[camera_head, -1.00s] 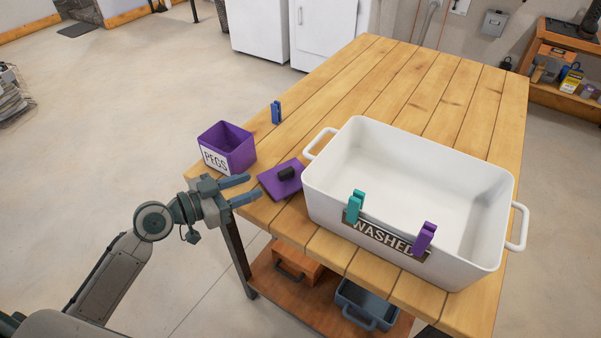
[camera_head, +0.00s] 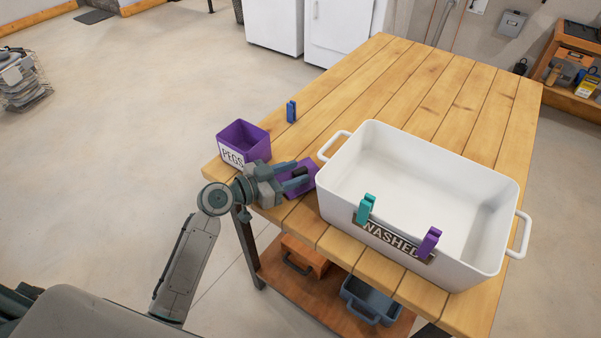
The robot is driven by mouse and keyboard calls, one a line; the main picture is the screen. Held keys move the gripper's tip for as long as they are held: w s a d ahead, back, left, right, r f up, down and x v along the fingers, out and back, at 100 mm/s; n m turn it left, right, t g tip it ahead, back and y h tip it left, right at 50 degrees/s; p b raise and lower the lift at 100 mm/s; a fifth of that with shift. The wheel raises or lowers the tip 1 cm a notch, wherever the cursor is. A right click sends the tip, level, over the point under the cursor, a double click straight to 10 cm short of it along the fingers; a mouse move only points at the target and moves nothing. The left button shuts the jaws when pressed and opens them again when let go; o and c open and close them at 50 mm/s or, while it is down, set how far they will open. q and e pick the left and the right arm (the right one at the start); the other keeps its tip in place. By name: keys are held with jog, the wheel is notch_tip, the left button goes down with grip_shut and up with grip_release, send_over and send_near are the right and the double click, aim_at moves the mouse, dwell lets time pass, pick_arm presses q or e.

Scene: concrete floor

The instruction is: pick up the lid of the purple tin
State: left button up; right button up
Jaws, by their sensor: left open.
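The purple tin (camera_head: 257,142) labelled PEGS stands open near the left edge of the wooden table. Its purple lid (camera_head: 307,165) with a dark knob (camera_head: 299,172) lies flat on the table, between the tin and the white tub. My left gripper (camera_head: 303,177) is open, with its fingers over the lid and about the knob. The gripper hides part of the lid; I cannot tell whether the fingers touch the knob. My right gripper is not in view.
A white tub (camera_head: 342,205) labelled WASHED stands right of the lid, with a teal peg (camera_head: 365,209) and a purple peg (camera_head: 429,242) on its rim. A blue peg (camera_head: 291,111) stands behind the tin. The table's far part (camera_head: 420,75) is clear.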

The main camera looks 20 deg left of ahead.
pick_arm(q)
jog(key=shift+w+d, duration=0.25)
jog(key=shift+f, duration=0.1)
grip_shut()
